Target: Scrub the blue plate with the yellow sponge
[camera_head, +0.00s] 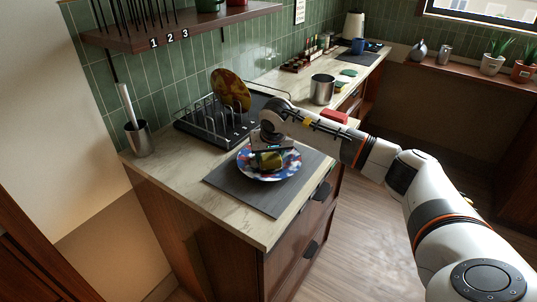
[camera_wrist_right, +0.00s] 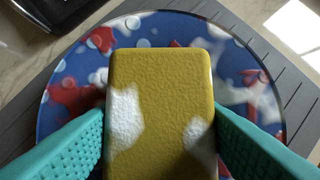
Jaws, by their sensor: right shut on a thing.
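The blue plate (camera_head: 245,165), patterned with red and white blotches, lies on a dark grey mat (camera_head: 272,199) on the counter. It also shows in the right wrist view (camera_wrist_right: 58,105). The yellow sponge (camera_head: 270,160) is over the middle of the plate, below my right gripper (camera_head: 271,148). In the right wrist view the sponge (camera_wrist_right: 160,85) sits between the two teal fingers of my right gripper (camera_wrist_right: 160,145), which is shut on it. It has white foam-like patches. Whether it touches the plate I cannot tell. My left gripper is not in view.
A dish rack (camera_head: 212,122) with a brownish plate (camera_head: 231,90) stands behind the mat. A metal utensil holder (camera_head: 139,138) is at left. A steel pot (camera_head: 322,89) and a red block (camera_head: 334,117) are to the right. The mat's front corner is clear.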

